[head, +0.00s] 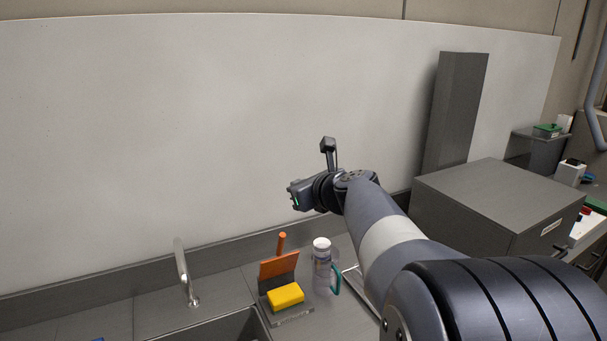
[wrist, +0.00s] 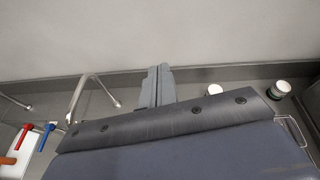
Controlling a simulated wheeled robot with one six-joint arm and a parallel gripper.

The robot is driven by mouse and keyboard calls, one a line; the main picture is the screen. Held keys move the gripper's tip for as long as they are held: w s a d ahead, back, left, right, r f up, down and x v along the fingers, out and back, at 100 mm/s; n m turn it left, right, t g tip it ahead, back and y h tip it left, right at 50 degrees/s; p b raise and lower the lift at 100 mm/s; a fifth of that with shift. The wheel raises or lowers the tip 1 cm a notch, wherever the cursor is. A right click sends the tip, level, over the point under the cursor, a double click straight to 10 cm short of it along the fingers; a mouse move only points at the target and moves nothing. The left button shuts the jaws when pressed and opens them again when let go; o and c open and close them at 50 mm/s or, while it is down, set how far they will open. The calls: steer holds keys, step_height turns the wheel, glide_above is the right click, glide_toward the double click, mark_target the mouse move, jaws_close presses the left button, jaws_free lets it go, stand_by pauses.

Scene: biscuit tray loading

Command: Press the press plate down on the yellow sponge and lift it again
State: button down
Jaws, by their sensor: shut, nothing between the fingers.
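The press plate (head: 279,265) is an orange panel with an orange handle (head: 281,242) above it. It stands raised and tilted behind the yellow sponge (head: 286,295), apart from it. The sponge lies on a grey base on the counter beside the sink. My gripper (head: 297,196) is up in the air, well above and slightly right of the press plate, in front of the pale wall. Its two fingers (wrist: 159,72) are together and empty in the wrist view. I cannot make out the press plate or sponge in the wrist view.
A clear bottle (head: 322,268) with a white cap and green handle stands close right of the press plate. A tap (head: 183,272) and sink (head: 235,325) are to the left. A grey cabinet (head: 495,200) is at the right. The air around my gripper is clear.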

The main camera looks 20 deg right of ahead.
steer(key=r, duration=0.1)
steer(key=s+r, duration=0.1)
steer(key=r, duration=0.1)
steer(key=shift+s, duration=0.1)
steer(key=shift+f, duration=0.1)
stand_by(0.3)
